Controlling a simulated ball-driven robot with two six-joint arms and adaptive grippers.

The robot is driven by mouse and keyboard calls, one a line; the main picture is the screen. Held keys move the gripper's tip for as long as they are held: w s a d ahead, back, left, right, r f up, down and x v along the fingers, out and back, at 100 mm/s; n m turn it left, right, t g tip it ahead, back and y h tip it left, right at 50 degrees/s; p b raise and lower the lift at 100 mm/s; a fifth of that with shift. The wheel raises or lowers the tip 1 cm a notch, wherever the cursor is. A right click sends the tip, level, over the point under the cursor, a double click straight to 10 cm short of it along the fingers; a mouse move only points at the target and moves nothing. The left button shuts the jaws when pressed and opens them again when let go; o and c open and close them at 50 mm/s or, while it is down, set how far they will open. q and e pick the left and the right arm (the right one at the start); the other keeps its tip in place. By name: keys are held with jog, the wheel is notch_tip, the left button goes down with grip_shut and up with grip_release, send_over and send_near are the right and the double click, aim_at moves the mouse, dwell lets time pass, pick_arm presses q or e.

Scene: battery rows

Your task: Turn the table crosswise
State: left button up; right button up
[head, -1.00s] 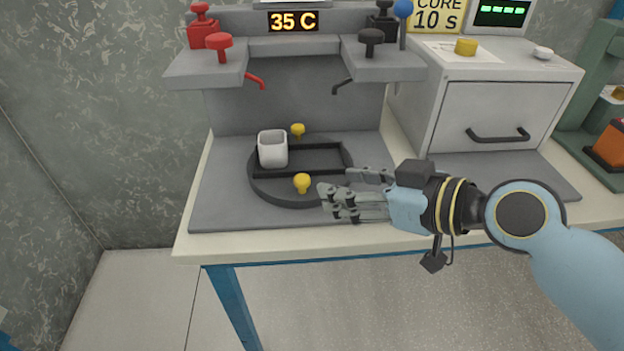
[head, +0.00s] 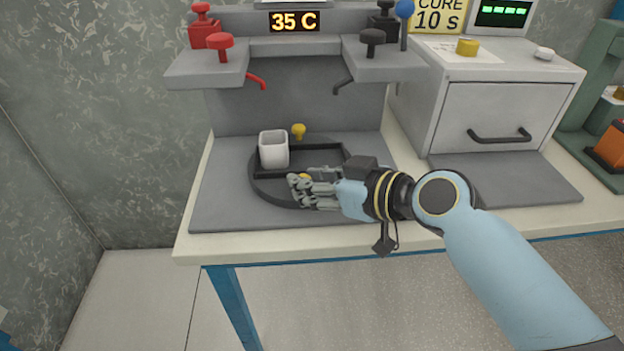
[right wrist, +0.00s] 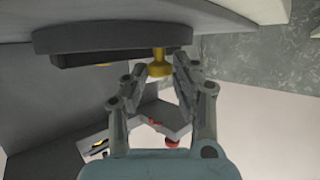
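The turntable (head: 263,187) is a dark round disc set in the grey base plate, with dark raised bars running left to right. It carries two yellow knobs, a far one (head: 298,131) and a near one (head: 305,177). A white square cup (head: 274,151) stands upright at its left side. My right gripper (head: 296,187) is at the near knob, which it partly hides in the head view. In the right wrist view the near knob (right wrist: 160,66) sits between the two fingertips, with small gaps beside it, so the gripper is open around it. My left gripper is not in view.
A dispenser with a red valve (head: 219,42) and a black valve (head: 371,40) overhangs the disc. A grey oven box (head: 495,110) stands at right. The base plate's front left (head: 220,210) is clear.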

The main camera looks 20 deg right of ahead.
grip_shut()
jog(key=d+n+y+b, duration=0.1)
jog(key=b, duration=0.1)
jog(key=d+n+g+y+b, duration=0.1)
jog(key=b, duration=0.2)
jog(key=shift+d+f+n+g, duration=0.1)
jog(key=shift+f+n+g, duration=0.2)
jog(key=shift+d+r+g+y+b, duration=0.15)
jog(key=shift+r+g+y+b, duration=0.15)
jog(key=shift+y+b, duration=0.2)
jog(key=o, duration=0.6)
grip_release()
